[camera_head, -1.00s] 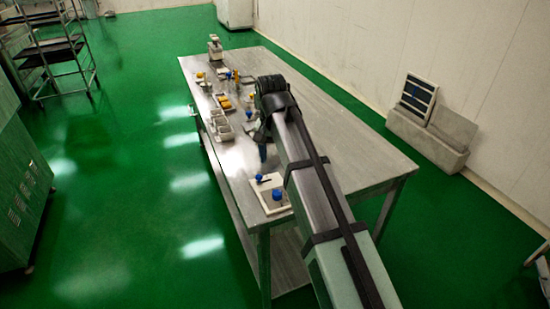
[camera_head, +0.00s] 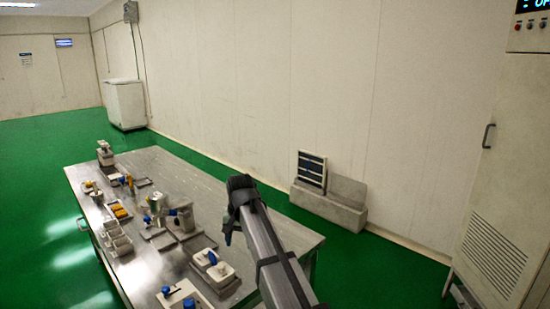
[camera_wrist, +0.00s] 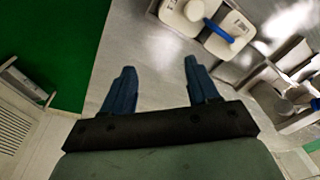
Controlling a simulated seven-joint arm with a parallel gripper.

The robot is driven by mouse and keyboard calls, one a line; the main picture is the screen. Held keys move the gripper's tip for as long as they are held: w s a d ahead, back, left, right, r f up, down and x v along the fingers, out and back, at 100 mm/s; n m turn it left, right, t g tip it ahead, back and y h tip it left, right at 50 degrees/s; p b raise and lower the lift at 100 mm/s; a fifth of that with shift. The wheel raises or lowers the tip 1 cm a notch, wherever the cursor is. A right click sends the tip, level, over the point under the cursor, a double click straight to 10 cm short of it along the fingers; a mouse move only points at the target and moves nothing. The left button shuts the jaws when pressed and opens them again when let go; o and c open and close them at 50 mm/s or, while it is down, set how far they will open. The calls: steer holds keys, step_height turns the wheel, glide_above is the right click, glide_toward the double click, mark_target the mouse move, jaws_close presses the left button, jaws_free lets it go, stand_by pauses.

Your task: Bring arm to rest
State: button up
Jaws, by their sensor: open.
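My gripper (camera_wrist: 158,80) is open in the wrist view, its two blue fingers apart with nothing between them. Bare metal table top shows beneath and between the fingers. In the head view my arm reaches in from the bottom right, its end above the right part of the steel table (camera_head: 150,273). The small blue fingers (camera_head: 229,231) point down there, partly hidden by the arm. A white block with a blue-handled part (camera_head: 216,268) lies on the table to the left of the gripper, apart from it; it also shows at the top of the wrist view (camera_wrist: 208,22).
Another white block with blue parts (camera_head: 182,296) lies at the table's near edge. Trays (camera_head: 117,240), yellow items and a metal device (camera_head: 157,203) stand along the left side. A concrete block (camera_head: 330,205) sits by the wall, and a tall cabinet (camera_head: 500,190) stands at right.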

steer(key=w+d+f+m+t, duration=0.1)
steer(key=w+d, duration=0.3)
steer(key=d, duration=0.4)
steer(key=w+d+f+m, duration=0.2)
steer(key=w+d, duration=0.2)
steer(key=d, duration=0.3)
steer(key=w+d+f+m+t, duration=0.1)
steer(key=w+d, duration=0.3)
steer(key=d, duration=0.4)
steer(key=d+f, duration=0.7)
steer(key=s+a+f+n+g, duration=0.1)
steer(key=s+f+g, duration=0.1)
steer(key=s+f, duration=1.2)
steer(key=s+f+n+g, duration=0.1)
steer(key=s+f+g, duration=0.2)
steer(key=s+f, duration=1.1)
steer(key=s+f+n+g, duration=0.1)
steer(key=s+f, duration=0.4)
steer(key=s, duration=0.6)
steer(key=s+f+n+g, duration=0.1)
steer(key=s+f, duration=0.4)
steer(key=s, duration=0.6)
steer(key=s+f+n+g, duration=0.1)
steer(key=s+f+g, duration=0.2)
steer(key=s, duration=0.8)
step_height(320, 180, down, 3)
steer(key=shift+s+a+r+h, duration=0.1)
steer(key=shift+s+a+h, duration=0.2)
steer(key=shift+h, duration=0.1)
